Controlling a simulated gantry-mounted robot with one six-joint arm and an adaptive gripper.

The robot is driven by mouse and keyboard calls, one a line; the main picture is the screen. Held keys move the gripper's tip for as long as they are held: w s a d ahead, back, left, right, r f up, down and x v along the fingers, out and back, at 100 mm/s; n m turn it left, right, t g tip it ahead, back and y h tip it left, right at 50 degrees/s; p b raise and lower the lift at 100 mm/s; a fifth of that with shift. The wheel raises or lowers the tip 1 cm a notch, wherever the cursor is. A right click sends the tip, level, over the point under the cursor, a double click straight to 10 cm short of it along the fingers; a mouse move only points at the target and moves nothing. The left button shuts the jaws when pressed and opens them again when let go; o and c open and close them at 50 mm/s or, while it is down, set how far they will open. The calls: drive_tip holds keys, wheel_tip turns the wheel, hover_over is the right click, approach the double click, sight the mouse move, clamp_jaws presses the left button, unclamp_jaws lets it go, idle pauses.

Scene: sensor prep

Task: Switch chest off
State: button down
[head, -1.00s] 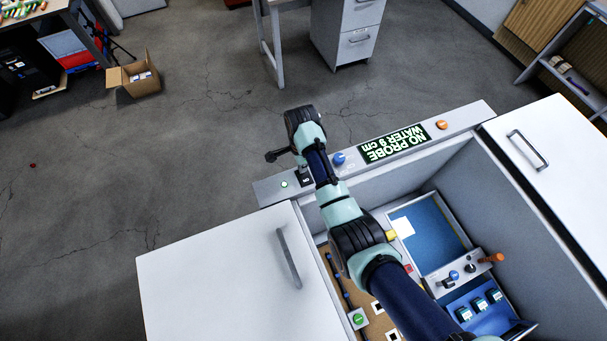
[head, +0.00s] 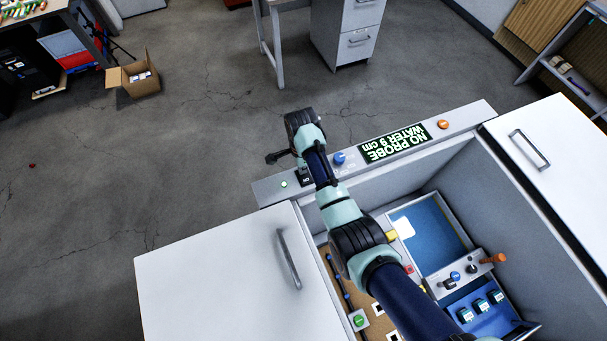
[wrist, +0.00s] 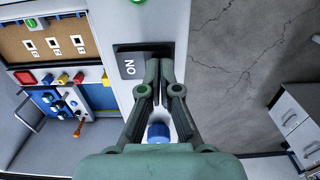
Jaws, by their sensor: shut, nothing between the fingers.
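The chest is open, with a white lid (head: 215,275) at left and another (head: 560,150) at right. Its rear rail (head: 470,117) carries a black switch (wrist: 130,64) marked ON, which also shows partly in the head view (head: 304,179). A green lamp (head: 284,184) beside it looks lit. My gripper (wrist: 160,65) is shut and empty, its fingertips over the switch beside the ON mark. I cannot tell whether they touch it, and they hide part of it.
The rail also holds a blue knob (head: 339,158), an upside-down display (head: 394,143) reading NO PROBE, WATER 9 cm, and an orange button (head: 443,124). Inside are a blue basin (head: 430,235) and a small control panel (head: 460,275). Open floor lies behind the rail.

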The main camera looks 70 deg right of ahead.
wheel_tip(320, 180, up, 7)
drive_tip(key=p, duration=0.7)
drive_tip(key=shift+p, duration=0.3)
drive_tip(key=shift+f, duration=0.1)
drive_tip(key=w+a+r+n+t+h+p, duration=0.1)
drive_tip(key=w+a+r+n+t+p, duration=0.2)
drive_tip(key=w+a+r+n, duration=0.55)
drive_tip(key=w+a+r+n+t+h+p, duration=0.25)
drive_tip(key=w+a+r+n+p, duration=0.2)
drive_tip(key=a+r, duration=0.6)
drive_tip(key=s+a+r+n+t+y+p, duration=0.1)
drive_tip(key=s+a+r+n+t+p, duration=0.1)
drive_tip(key=a+r+n, duration=0.5)
drive_tip(key=s+a+r+n+t+y+p, duration=0.2)
drive_tip(key=a+r+n+t, duration=0.3)
drive_tip(key=a+r, duration=0.9)
drive_tip(key=shift+s+a+n, duration=0.25)
drive_tip(key=shift+s+n, duration=0.1)
drive_tip(key=shift+n, duration=0.85)
